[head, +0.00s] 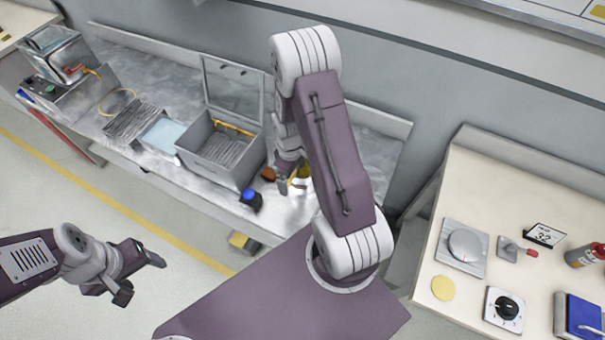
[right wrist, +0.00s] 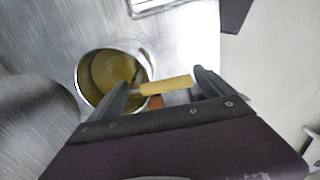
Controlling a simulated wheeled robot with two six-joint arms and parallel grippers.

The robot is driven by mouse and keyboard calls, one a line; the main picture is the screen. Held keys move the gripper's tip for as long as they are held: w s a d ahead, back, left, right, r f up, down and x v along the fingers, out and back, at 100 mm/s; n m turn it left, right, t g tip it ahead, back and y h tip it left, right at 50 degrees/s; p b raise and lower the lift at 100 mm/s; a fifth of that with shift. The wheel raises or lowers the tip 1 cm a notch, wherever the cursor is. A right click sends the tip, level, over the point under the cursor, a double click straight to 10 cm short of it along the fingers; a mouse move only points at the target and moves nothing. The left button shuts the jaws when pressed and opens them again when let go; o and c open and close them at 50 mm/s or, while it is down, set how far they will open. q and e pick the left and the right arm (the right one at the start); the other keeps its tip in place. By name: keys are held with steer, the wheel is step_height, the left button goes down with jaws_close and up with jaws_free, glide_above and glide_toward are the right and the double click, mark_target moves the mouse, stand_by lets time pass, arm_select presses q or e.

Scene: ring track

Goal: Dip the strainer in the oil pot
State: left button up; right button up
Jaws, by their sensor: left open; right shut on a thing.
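A round metal pot (right wrist: 82,77) with yellowish oil (right wrist: 108,72) inside stands on the metal bench. In the head view the pot (head: 303,190) is partly hidden by my right arm. My right gripper (right wrist: 162,82) is shut on the strainer's yellow handle (right wrist: 168,86), beside the pot's rim. The handle points toward the pot; the strainer's head is not clearly visible, so I cannot tell how deep it sits. In the head view my right gripper (head: 289,180) is small and partly hidden. My left gripper (head: 144,280) is open and empty, above the floor in front of the bench.
A grey box with a raised lid (head: 218,150) stands left of the pot, with a blue-topped item (head: 251,199) and a small brown object (head: 268,174) nearby. A metal machine (head: 62,68) stands far left. A cream table (head: 455,205) with several devices is at right.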

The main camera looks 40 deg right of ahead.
step_height(320, 180, up, 12)
steer(key=p, duration=1)
steer(key=shift+r+p, duration=0.25)
steer(key=shift+p, duration=0.15)
stand_by(1.0)
step_height(320, 180, up, 4)
steer(key=p, duration=0.3)
steer(key=shift+p, duration=0.35)
